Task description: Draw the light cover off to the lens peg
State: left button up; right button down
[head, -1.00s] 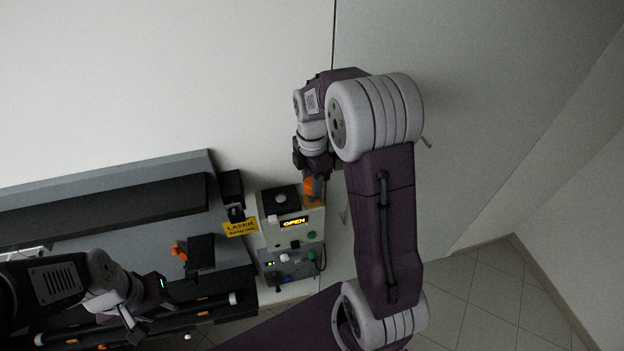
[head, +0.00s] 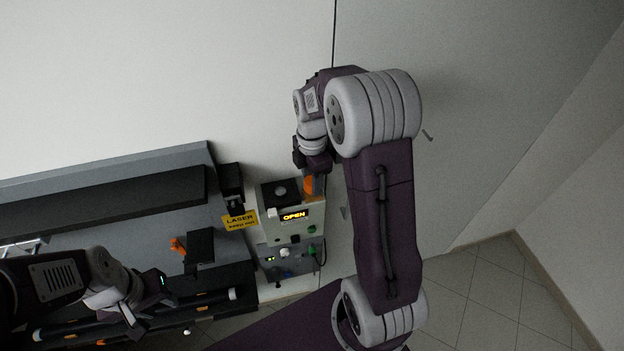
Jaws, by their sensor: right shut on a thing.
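My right gripper (head: 312,170) points down at the top right of a pale box (head: 315,221) with a lit "OPEN" display. It is shut on an orange piece (head: 309,187) at the box's upper right edge; the fingertips are mostly hidden by my wrist. I cannot tell if the orange piece is clear of the box or whether it is the light cover. A second orange piece (head: 178,246) stands beside a black plate (head: 199,247) on the bench. I cannot make out the lens peg. My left gripper (head: 136,325) hangs low at the left, too dark to judge its jaws.
A yellow laser sign (head: 240,221) stands left of the pale box, below a black block (head: 231,181). A grey unit with knobs (head: 290,262) sits under the box. A long dark bar (head: 100,202) runs along the bench. The wall is bare right of the box.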

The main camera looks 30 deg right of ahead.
jog(key=shift+f, duration=0.3)
jog(key=shift+f+b, duration=0.6)
jog(key=c, duration=0.8)
grip_release()
jog(key=shift+w, duration=0.1)
jog(key=shift+r, duration=0.1)
jog(key=shift+r, duration=0.3)
notch_tip(320, 180, up, 8)
jog(key=shift+r+b, duration=0.2)
jog(key=shift+b, duration=0.6)
notch_tip(320, 180, up, 4)
jog(key=p, duration=0.4)
